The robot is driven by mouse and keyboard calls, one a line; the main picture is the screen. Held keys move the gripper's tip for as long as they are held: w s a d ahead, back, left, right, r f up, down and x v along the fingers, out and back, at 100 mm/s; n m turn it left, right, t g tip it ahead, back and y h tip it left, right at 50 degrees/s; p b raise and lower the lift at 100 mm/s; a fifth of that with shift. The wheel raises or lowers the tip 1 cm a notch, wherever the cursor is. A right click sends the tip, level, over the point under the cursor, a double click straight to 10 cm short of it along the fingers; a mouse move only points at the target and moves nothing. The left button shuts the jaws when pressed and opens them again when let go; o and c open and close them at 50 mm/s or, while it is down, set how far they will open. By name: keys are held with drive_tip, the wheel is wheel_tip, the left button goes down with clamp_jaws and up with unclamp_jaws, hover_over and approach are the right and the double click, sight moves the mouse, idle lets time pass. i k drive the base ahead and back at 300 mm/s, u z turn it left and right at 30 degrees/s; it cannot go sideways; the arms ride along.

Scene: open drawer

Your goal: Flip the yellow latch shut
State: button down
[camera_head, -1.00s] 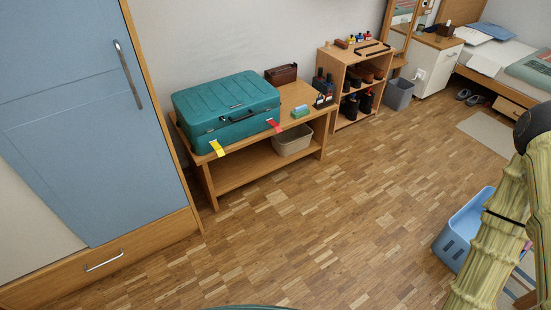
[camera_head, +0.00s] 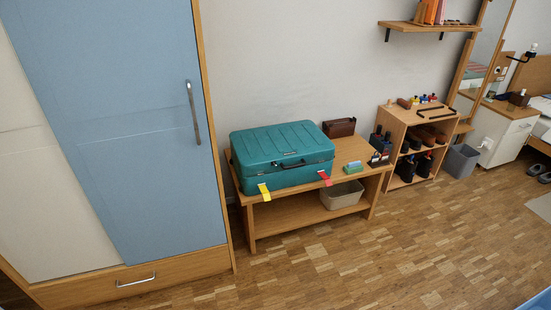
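The yellow latch (camera_head: 264,192) is on the left part of the front of a teal suitcase (camera_head: 278,143). It hangs down and sticks out over the front edge of the bench, so it looks flipped open. A red latch (camera_head: 325,178) sticks out in the same way on the right part of the front. The suitcase lid is down, and a dark handle (camera_head: 290,164) lies between the latches. My gripper is not in view.
The suitcase stands on a wooden bench (camera_head: 262,219) with a beige bin (camera_head: 342,195) on its lower shelf. A wardrobe (camera_head: 150,130) is at left, and a shoe shelf (camera_head: 398,184) at right. The floor (camera_head: 330,262) in front is clear.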

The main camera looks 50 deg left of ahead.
sight(264, 192)
drive_tip(key=i, duration=1.2)
drive_tip(key=u, duration=1.65)
